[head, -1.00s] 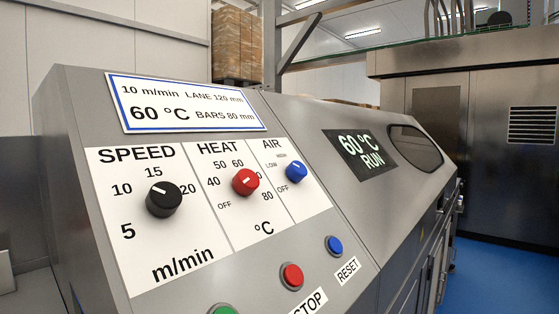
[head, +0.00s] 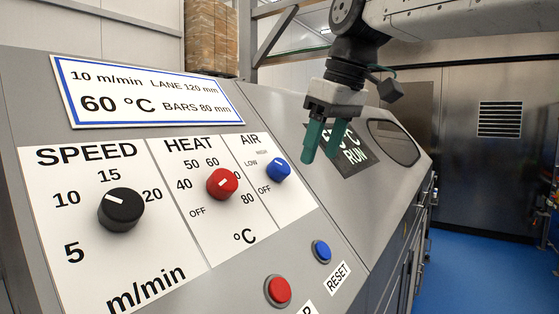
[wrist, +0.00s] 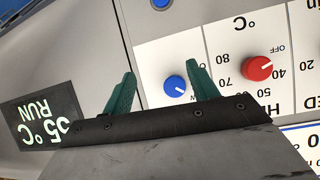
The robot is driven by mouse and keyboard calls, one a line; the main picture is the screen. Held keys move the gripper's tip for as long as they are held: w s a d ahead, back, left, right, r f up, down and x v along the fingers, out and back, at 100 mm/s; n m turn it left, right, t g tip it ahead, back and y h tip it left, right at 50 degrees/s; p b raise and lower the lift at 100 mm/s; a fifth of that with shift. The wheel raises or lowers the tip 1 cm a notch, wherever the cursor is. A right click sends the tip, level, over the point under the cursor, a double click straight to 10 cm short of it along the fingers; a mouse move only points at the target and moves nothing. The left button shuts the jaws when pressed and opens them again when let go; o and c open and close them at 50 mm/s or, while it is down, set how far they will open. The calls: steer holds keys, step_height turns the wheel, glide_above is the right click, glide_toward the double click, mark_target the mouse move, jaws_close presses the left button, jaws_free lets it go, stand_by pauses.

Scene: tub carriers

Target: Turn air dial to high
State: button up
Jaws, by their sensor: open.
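The air dial (head: 278,170) is a blue knob with a white pointer line, on a white panel beside small labels OFF, LOW and one more above that is hard to read. I cannot tell exactly which label the pointer faces. My gripper (head: 321,157) has green fingers, open and empty, to the right of the dial and apart from it. In the wrist view, where the panel appears upside down, the dial (wrist: 174,87) shows between the two fingers of my gripper (wrist: 160,68), nearer the right one.
Left of the air dial are the red heat dial (head: 222,184) and the black speed dial (head: 121,208). Below are a red button (head: 278,291) and a blue reset button (head: 321,251). A dark display (head: 354,156) sits partly behind my gripper. Blue floor lies clear at right.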

steer(key=n, duration=0.2)
glide_toward(281, 162)
step_height(281, 162, down, 2)
steer(key=shift+y, duration=0.4)
steer(key=x, duration=0.7)
steer(key=shift+w+a+f, duration=0.15)
steer(key=shift+w+f, duration=0.1)
steer(key=shift+w, duration=0.1)
steer(key=c, duration=1)
